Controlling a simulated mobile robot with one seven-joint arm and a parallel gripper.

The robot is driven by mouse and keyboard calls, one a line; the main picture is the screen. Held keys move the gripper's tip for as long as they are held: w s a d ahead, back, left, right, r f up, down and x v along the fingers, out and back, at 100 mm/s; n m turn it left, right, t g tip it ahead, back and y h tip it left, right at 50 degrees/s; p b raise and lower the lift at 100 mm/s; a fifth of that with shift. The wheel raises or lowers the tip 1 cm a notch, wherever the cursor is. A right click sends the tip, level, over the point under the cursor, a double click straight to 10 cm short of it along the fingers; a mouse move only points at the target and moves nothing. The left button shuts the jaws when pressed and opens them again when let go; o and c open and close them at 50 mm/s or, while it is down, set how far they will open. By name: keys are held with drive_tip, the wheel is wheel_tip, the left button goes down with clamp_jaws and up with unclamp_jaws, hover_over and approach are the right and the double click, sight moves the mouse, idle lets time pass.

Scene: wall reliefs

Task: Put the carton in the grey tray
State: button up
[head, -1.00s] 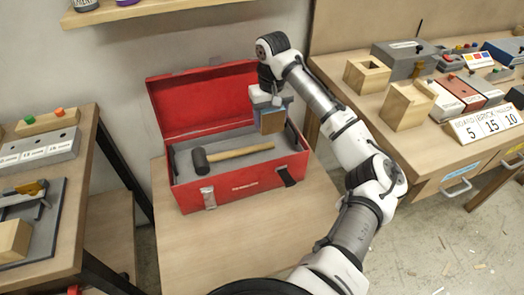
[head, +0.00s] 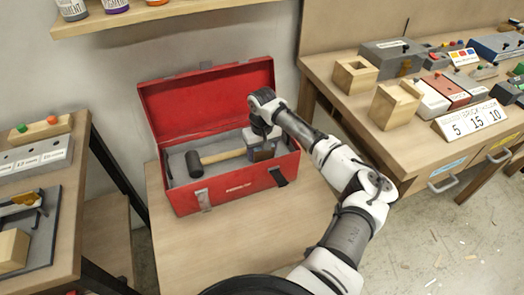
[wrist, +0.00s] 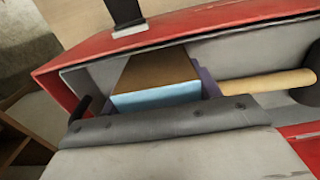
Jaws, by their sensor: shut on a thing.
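The carton (head: 264,154), a small brown box, is held in my gripper (head: 263,147) at the right end of the open red toolbox (head: 237,190). In the wrist view the carton (wrist: 155,72) shows a brown face and a light blue face. My gripper is shut on it. The grey tray (head: 182,176) fills the inside of the toolbox, and its grey wall and floor also show in the wrist view (wrist: 240,55). The carton is down inside the toolbox's outline; whether it touches the tray floor is hidden.
A hammer (head: 222,155) with a black head and wooden handle lies in the tray, left of the carton. The raised red lid (head: 205,100) stands behind. Benches with blocks flank the toolbox's wooden table (head: 250,240).

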drive_tip(key=o, duration=1.1)
drive_tip(key=shift+f, duration=0.1)
wheel_tip(320, 180, up, 12)
drive_tip(key=shift+r+b, duration=0.2)
drive_tip(key=shift+b, duration=0.85)
